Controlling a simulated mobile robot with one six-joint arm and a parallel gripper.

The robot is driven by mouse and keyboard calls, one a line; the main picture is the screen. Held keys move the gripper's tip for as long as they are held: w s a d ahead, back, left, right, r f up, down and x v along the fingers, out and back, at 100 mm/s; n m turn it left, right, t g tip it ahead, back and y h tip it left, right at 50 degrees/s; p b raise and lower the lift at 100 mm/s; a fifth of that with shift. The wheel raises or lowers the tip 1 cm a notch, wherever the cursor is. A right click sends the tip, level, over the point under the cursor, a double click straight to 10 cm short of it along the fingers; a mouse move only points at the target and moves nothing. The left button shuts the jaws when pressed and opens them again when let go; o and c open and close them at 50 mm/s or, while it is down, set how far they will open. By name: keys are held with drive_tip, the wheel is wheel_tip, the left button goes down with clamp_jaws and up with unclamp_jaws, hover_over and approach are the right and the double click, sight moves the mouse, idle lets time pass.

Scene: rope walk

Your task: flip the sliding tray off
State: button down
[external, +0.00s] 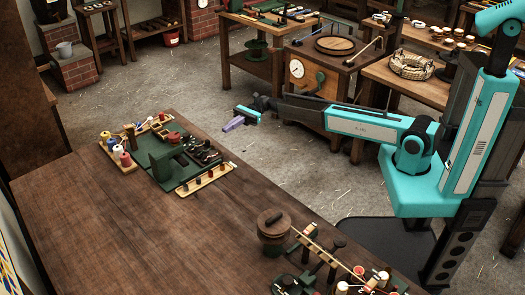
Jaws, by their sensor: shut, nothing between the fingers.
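My gripper (230,126) is shut and empty, in the air off the far right side of the wooden table. A green device (167,166) stands on the far part of this table, to the left of and below my gripper in the picture. A light wooden tray-like strip with small pegs (207,180) lies along the device's near right side, and a similar strip (155,128) lies along its far side. I cannot tell which part is the sliding tray. My gripper is apart from all of these.
Coloured spools (121,155) stand at the device's left end. A lidded brown pot (273,230) and a rack with reels (330,257) stand at the table's near right. The table's middle (130,225) is bare. Workbenches (335,55) stand behind my arm.

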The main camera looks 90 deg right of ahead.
sight(207, 141)
drive_tip(key=p+x, duration=0.1)
drive_tip(key=x, duration=0.7)
drive_tip(key=shift+w+a, duration=0.15)
drive_tip(key=shift+w, duration=0.1)
drive_tip(key=x, duration=0.2)
drive_tip(key=p+x, duration=0.1)
drive_tip(key=x, duration=0.3)
drive_tip(key=shift+w+r, duration=0.1)
drive_tip(key=shift+w, duration=0.45)
drive_tip(key=shift+s, duration=0.1)
drive_tip(key=v, duration=1.4)
drive_tip(key=shift+b, duration=0.3)
